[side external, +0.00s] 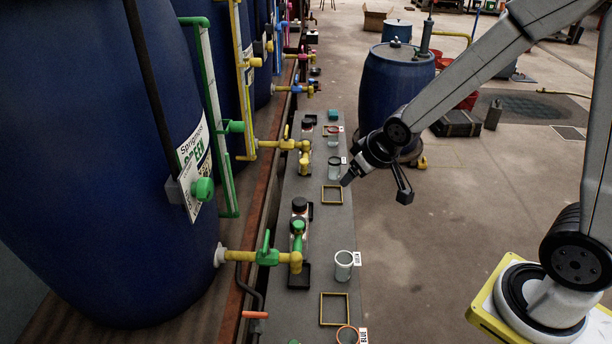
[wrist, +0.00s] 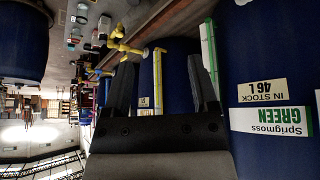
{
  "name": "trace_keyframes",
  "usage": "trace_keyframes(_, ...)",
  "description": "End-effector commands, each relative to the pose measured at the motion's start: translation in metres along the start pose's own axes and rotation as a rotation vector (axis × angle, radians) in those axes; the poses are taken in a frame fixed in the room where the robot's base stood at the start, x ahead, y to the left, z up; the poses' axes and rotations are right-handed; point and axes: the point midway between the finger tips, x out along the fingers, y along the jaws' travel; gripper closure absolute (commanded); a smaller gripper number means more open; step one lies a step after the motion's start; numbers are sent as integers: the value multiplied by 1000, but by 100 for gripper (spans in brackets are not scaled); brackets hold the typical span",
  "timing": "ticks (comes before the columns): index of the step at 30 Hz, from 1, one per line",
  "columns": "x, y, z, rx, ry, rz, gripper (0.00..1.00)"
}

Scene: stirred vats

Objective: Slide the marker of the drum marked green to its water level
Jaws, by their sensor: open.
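The blue drum (side external: 80,190) with the "Sprigmoss GREEN" label (side external: 193,160) fills the left of the side view. The label also shows upside down in the wrist view (wrist: 272,120), beside "46 L IN STOCK". A green upright gauge frame (side external: 212,110) stands at the drum's right side. A green knob (side external: 233,127) sits on it; another green knob (side external: 203,189) on a grey block is lower, over the label. I cannot tell which is the marker. The water level is not readable. My gripper (side external: 376,187) is open and empty, right of the bench, well apart from the drum.
A yellow gauge (side external: 242,75) stands on the drum behind. Green and yellow valves (side external: 266,250) stick out over a grey bench (side external: 322,230) with jars and square frames. A separate blue drum (side external: 395,85) stands behind my gripper. The floor at right is mostly clear.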

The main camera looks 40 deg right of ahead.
Motion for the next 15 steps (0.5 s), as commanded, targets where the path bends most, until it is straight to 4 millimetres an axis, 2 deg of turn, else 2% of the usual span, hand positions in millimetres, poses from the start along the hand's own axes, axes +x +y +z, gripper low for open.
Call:
trace_keyframes(1,10,3,-19,-2,56,-3,25)
trace_keyframes(6,35,6,-85,-15,269,-47,25)
trace_keyframes(12,58,2,-149,-39,496,-160,25)
trace_keyframes(15,68,-3,-174,-54,595,-240,25)
